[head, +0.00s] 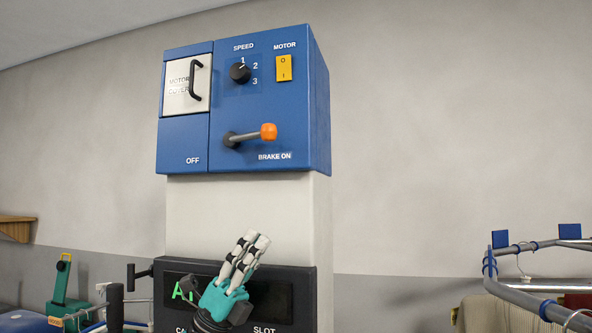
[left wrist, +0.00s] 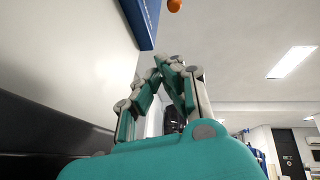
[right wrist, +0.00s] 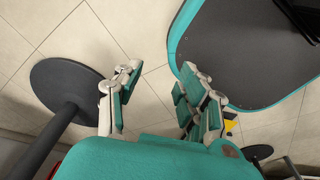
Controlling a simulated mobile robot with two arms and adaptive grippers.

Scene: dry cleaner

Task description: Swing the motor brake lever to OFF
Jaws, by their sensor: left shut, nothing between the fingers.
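The motor brake lever (head: 250,135) is a grey rod with an orange knob on the front of a blue control box (head: 230,150). It points right, its knob above the BRAKE ON label; the OFF label is at lower left. The knob (left wrist: 175,5) also shows at the top of the left wrist view. My left gripper (head: 255,240) is shut and empty, below the box and apart from the lever, fingers pointing up. My right gripper (right wrist: 165,80) is open and empty over the floor, outside the head view.
The box also carries a speed knob (head: 240,72), a yellow motor switch (head: 284,68) and a silver motor cover (head: 187,85) with a black handle. A dark panel (head: 290,290) is behind my left gripper. A rail (head: 530,290) with hangers stands at right.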

